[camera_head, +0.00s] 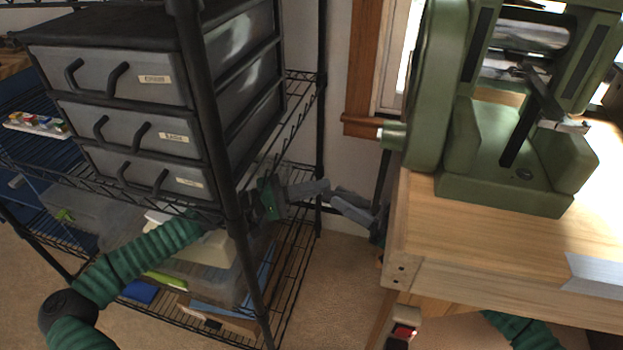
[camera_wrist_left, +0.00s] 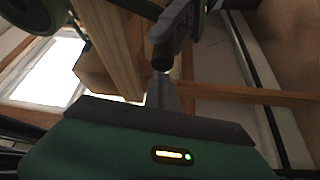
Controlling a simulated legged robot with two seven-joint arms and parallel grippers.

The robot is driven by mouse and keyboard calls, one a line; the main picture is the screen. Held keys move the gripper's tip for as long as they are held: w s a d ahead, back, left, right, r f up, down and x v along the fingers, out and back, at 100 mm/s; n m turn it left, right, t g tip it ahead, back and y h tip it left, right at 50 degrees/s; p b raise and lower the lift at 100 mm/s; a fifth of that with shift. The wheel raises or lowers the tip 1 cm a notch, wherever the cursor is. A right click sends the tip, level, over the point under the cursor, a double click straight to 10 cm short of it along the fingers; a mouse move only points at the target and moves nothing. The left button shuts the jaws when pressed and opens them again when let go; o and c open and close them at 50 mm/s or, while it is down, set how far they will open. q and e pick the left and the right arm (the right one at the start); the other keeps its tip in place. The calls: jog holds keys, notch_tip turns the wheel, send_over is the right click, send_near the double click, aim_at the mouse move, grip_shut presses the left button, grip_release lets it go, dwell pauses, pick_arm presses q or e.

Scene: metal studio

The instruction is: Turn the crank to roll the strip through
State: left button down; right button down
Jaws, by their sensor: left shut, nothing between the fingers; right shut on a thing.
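A green rolling mill (camera_head: 500,185) stands on the wooden bench. My right gripper is hidden; only a green ribbed arm part shows under the bench.
A black wire shelf (camera_head: 235,200) with grey drawers (camera_head: 120,75) stands at left, and my left arm passes behind its front post. The wooden bench (camera_head: 470,260) has a grey flat piece (camera_head: 595,272) at its right edge. A red-and-white switch (camera_head: 404,331) is below the bench top.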

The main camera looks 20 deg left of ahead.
pick_arm(q)
jog(key=shift+s, duration=0.2)
pick_arm(e)
jog(key=shift+w+d, duration=0.1)
jog(key=shift+w, duration=0.05)
jog(key=shift+d, duration=0.1)
pick_arm(q)
jog(key=shift+s+d+f+n, duration=0.15)
jog(key=shift+s+f, duration=0.1)
jog(key=shift+s, duration=0.2)
jog(key=shift+s+d+f+n, duration=0.15)
jog(key=shift+s+f, duration=0.05)
jog(key=shift+s, duration=0.25)
pick_arm(e)
jog(key=shift+w, duration=0.15)
jog(key=c, duration=1.5)
grip_release()
jog(key=o, duration=0.4)
jog(key=shift+a, duration=0.2)
pick_arm(q)
jog(key=shift+a, duration=0.1)
